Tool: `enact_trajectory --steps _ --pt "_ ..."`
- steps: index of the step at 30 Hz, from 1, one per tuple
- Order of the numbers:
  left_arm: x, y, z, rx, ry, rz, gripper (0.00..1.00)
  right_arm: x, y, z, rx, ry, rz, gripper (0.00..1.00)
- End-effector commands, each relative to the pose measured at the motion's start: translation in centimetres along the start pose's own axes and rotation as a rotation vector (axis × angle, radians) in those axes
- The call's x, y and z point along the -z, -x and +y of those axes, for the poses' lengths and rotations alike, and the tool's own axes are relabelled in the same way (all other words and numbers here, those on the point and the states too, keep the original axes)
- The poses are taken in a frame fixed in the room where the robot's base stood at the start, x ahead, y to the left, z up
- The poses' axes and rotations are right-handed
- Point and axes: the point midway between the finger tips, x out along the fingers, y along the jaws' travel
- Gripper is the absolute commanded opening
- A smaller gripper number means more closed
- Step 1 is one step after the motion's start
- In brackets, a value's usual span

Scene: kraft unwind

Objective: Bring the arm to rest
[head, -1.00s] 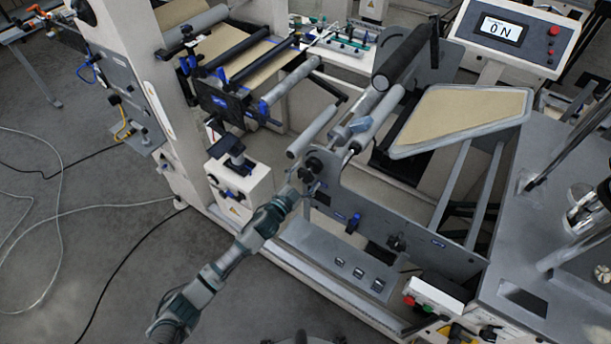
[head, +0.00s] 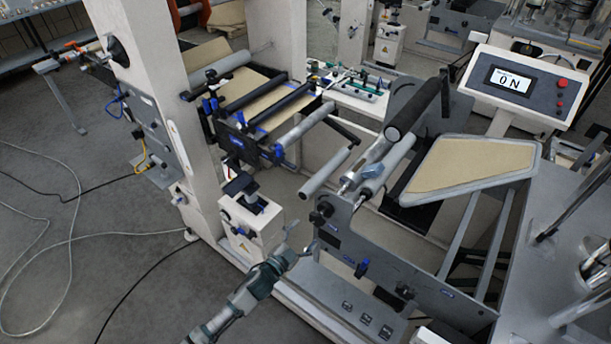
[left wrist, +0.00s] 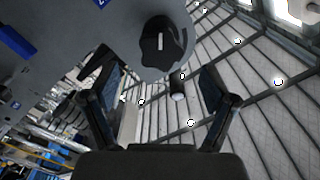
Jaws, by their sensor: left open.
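My left gripper (head: 302,237) is in the lower middle of the head view, its jaws apart and nothing between them. Its arm comes up from the bottom edge. It is just below and left of a black knob (head: 321,213) on the grey side plate (head: 400,258) of the unwind machine, with a small gap. In the left wrist view the two fingers (left wrist: 160,80) are spread wide. The black knob (left wrist: 163,48) shows beyond them on the rounded grey plate end. My right gripper is not in view.
A white post with a small boxed unit (head: 250,222) stands just left of the gripper. Rollers (head: 330,172) extend above it. Grey floor with loose cables (head: 70,235) is open at the left.

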Motion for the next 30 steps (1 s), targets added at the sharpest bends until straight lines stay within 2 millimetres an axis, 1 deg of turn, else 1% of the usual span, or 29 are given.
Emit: enact_trajectory --steps 4,5,7,8,11,12,14,15,17,18,20,21,23,24,25,26,27,29,30 --pt "-0.2 0.0 0.1 0.000 0.002 -0.004 0.85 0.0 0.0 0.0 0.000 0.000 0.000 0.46" --pt "-0.5 0.1 0.1 0.000 0.006 -0.010 0.85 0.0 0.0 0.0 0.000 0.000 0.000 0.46" --pt "-2.2 0.3 0.6 0.001 0.023 -0.045 0.85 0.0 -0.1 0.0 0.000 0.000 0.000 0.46" --pt "-3.4 0.5 1.0 0.000 0.036 -0.070 0.85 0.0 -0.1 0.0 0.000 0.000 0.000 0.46" --pt "-9.1 1.9 2.9 -0.001 0.097 -0.188 0.85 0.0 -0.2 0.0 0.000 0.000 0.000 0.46" --pt "-12.0 2.8 4.1 -0.001 0.129 -0.248 0.85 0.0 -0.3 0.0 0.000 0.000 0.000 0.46" --pt "-16.3 4.7 6.0 -0.004 0.178 -0.344 0.85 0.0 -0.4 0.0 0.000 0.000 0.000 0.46" --pt "-19.1 6.2 7.5 -0.006 0.212 -0.407 0.85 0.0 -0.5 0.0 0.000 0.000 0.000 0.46" --pt "-22.9 8.8 9.8 -0.011 0.260 -0.499 0.85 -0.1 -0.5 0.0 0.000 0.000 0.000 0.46" --pt "-25.2 10.6 11.4 -0.015 0.293 -0.560 0.85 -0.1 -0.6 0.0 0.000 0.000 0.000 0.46" --pt "-28.4 13.7 14.0 -0.023 0.339 -0.649 0.85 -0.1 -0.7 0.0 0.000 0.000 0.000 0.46" --pt "-30.3 15.8 15.8 -0.027 0.372 -0.708 0.85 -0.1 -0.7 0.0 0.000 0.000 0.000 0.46" --pt "-32.9 19.3 18.5 -0.036 0.417 -0.796 0.85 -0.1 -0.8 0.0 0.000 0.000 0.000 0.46" --pt "-34.4 21.7 20.4 -0.042 0.449 -0.854 0.85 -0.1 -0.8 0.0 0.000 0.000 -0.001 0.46" --pt "-35.4 23.6 21.9 -0.048 0.471 -0.897 0.85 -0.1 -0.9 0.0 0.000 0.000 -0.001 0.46" --pt "-36.3 25.5 23.3 -0.053 0.493 -0.940 0.85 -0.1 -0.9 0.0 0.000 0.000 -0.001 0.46" --pt "-37.3 28.1 25.3 -0.060 0.523 -0.996 0.85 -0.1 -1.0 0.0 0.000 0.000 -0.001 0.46" --pt "-38.5 32.1 28.2 -0.072 0.568 -1.079 0.85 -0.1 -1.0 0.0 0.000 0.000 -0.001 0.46" --pt "-39.0 34.8 30.1 -0.079 0.597 -1.134 0.85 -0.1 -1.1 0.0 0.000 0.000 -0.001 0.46"
